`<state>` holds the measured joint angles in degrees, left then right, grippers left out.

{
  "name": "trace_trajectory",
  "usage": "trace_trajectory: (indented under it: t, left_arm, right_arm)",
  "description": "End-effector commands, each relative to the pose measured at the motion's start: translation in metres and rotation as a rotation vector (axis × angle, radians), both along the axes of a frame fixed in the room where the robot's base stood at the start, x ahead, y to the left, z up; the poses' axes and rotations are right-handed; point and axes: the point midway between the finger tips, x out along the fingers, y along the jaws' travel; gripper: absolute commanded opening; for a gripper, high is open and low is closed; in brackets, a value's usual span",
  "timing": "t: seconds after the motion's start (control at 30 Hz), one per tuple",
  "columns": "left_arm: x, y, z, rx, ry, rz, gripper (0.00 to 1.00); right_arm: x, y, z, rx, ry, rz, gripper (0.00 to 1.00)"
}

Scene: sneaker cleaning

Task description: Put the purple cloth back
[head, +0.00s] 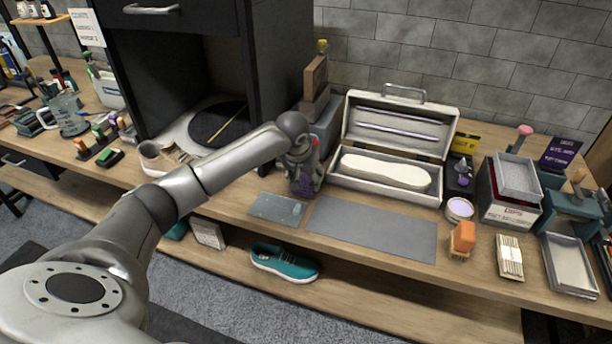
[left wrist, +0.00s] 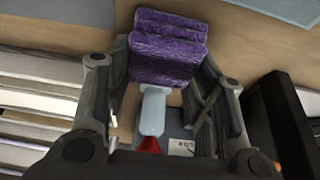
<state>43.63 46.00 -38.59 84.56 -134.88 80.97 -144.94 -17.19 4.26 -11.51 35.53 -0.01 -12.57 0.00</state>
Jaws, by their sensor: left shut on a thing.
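The purple cloth (left wrist: 168,48) is a folded, textured bundle between the fingers of my left gripper (left wrist: 162,80) in the left wrist view. The gripper is shut on it. In the head view my left gripper (head: 303,168) points down over the table, between the open white case and the black cabinet. A small dark purple bit of the cloth (head: 304,187) shows at its tips. I cannot tell whether the cloth touches the table. My right gripper is not in view.
A flat blue-grey plate (head: 277,208) and a grey mat (head: 372,229) lie in front. The open white case (head: 385,176) holds a pale insole shape. A grey-blue box (head: 327,128) stands behind the gripper. The black cabinet (head: 275,60) is close on the left.

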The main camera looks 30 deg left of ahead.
Motion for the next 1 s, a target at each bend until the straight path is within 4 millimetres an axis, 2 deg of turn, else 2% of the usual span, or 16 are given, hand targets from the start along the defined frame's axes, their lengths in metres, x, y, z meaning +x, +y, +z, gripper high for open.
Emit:
trace_trajectory:
  t: [0.17,0.2,0.33,0.77,0.87,1.0]
  left_arm:
    - [0.000,0.000,-0.005,0.001,0.000,0.000,0.30]
    - [0.000,0.000,-0.003,0.000,0.000,0.000,0.54]
    - [0.000,0.000,-0.003,0.000,0.001,0.000,0.71]
    - [0.000,0.000,0.003,0.000,0.000,0.000,0.71]
    - [-0.005,0.000,0.016,0.001,-0.003,-0.001,0.71]
    - [-0.016,-0.003,0.044,0.003,-0.006,-0.001,0.71]
  right_arm:
    - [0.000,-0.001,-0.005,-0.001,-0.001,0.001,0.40]
    - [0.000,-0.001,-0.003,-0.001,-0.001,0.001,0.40]
    - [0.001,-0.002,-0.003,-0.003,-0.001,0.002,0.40]
    - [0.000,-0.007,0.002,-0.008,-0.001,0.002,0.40]
    - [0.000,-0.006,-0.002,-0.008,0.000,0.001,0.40]
    - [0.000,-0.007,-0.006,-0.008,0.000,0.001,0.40]
